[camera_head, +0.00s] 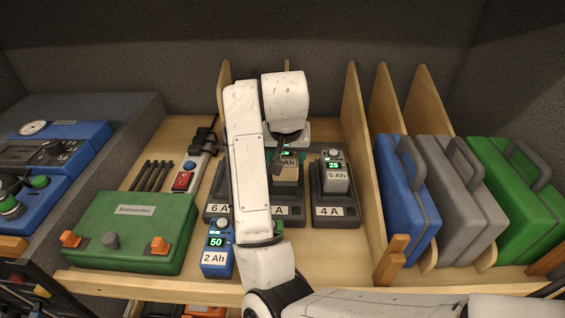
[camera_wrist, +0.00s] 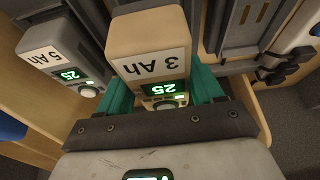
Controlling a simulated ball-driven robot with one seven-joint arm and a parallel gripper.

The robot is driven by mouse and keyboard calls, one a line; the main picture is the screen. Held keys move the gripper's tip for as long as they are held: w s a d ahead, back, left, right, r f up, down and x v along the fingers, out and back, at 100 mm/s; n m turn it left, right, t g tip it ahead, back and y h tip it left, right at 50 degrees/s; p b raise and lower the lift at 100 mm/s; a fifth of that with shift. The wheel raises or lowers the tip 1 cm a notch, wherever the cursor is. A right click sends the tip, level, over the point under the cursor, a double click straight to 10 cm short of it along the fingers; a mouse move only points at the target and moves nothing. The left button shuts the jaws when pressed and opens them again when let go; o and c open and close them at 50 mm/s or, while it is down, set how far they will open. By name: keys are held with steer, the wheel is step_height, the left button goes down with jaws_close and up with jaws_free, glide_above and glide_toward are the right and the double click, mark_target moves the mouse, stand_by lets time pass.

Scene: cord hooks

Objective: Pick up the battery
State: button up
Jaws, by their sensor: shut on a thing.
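The tan battery marked 3 Ah (camera_wrist: 150,45), its display reading 25, sits between the teal fingers of my gripper (camera_wrist: 162,92) in the wrist view. The fingers are shut on its two sides. In the head view my gripper (camera_head: 284,155) is over the middle charger, and the tan battery (camera_head: 287,174) shows partly below it. My arm hides much of that charger and part of the battery. I cannot tell whether the battery is still seated in the charger.
A grey 5 Ah battery (camera_head: 335,180) stands in the 4 A charger (camera_head: 336,211) just right. A blue 2 Ah battery (camera_head: 217,258) stands at the front. A green case (camera_head: 135,230) is at left. Wooden dividers (camera_head: 356,150) and upright cases (camera_head: 405,195) stand at right.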

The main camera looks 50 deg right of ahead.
mark_target(295, 154)
steer(key=s+r, duration=0.1)
steer(key=s+r+p, duration=0.1)
steer(key=r, duration=0.1)
steer(key=s+a+r+p, duration=0.1)
steer(key=r, duration=0.1)
steer(key=shift+s+r, duration=0.15)
steer(key=shift+s, duration=0.1)
steer(key=s+a+r+p, duration=0.1)
steer(key=s+r, duration=0.2)
steer(key=s, duration=0.6)
steer(key=shift+a+r, duration=0.2)
steer(key=shift+a, duration=0.1)
